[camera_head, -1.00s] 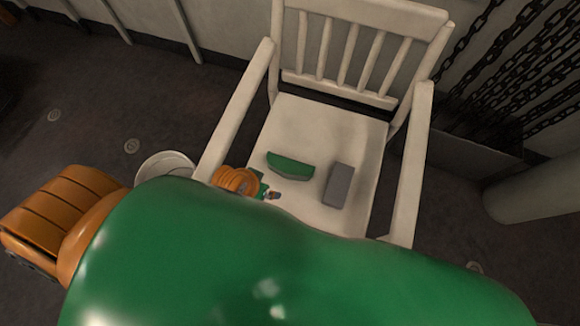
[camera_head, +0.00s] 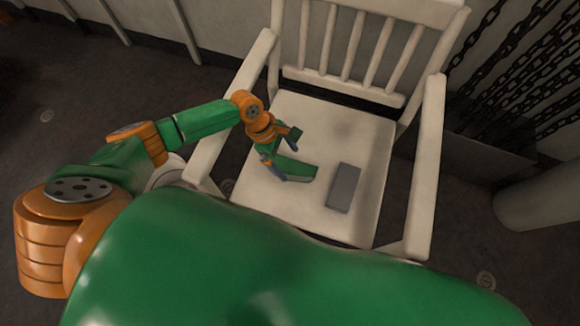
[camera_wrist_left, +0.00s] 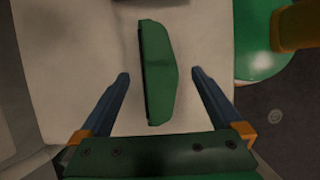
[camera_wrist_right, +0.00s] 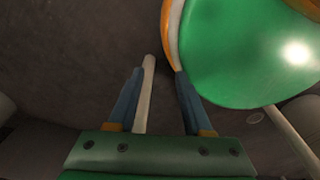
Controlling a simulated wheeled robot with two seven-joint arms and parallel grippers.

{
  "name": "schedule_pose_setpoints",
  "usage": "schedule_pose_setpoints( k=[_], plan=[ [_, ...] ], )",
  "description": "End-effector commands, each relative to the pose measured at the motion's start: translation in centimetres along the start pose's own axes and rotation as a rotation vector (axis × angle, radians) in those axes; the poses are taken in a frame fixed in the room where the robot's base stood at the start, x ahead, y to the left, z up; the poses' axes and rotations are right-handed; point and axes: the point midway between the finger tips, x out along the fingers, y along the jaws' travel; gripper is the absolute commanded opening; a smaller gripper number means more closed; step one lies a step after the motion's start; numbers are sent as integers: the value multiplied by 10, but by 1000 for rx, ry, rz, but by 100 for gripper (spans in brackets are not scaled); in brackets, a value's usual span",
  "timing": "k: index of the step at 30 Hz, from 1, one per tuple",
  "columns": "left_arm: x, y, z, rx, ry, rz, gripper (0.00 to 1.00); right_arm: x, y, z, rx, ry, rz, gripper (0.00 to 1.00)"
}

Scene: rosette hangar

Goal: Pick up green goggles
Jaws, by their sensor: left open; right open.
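The green goggles (camera_head: 297,168) lie on the seat of a white chair. In the left wrist view the goggles (camera_wrist_left: 158,72) lie lengthwise ahead, with their near end between my left fingertips. My left gripper (camera_head: 284,158) is open and empty at the left end of the goggles, with a gap on both sides in the left wrist view (camera_wrist_left: 160,76). It hides part of that end in the head view. My right gripper (camera_wrist_right: 158,72) is open, with no goggles in its view. It is not in the head view.
A grey block (camera_head: 343,187) lies on the white chair (camera_head: 365,133) to the right of the goggles. The chair's armrests rise on both sides and its slatted back stands behind. Chains (camera_head: 520,70) hang at the right. In the right wrist view a pale bar shows by the fingers.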

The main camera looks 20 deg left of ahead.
Motion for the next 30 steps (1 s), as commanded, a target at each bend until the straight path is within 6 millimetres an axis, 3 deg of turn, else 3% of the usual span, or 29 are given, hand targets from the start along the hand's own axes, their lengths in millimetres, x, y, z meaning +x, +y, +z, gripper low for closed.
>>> schedule_pose_setpoints(
  k=[3, 6, 14, 17, 24, 30],
  plan=[
    [31, 2, -7, 2, 1, 0, 100, 22, 0, 2, 1, 0, 1, 50],
    [46, 2, -6, 3, 0, 0, 100, 29, 6, 0, 5, 8, 10, 50],
    [50, 2, -4, 5, 0, 0, 100, 28, 18, -7, 7, 24, 30, 50],
    [50, 2, -4, 5, 0, 0, 78, 28, 17, -9, 7, 27, 29, 50],
    [50, 2, -4, 5, 0, 0, 14, 28, 15, -10, 8, 27, 26, 50],
    [49, 2, -4, 6, -1, 0, 10, 27, 14, -8, 8, 24, 23, 50]
  ],
)
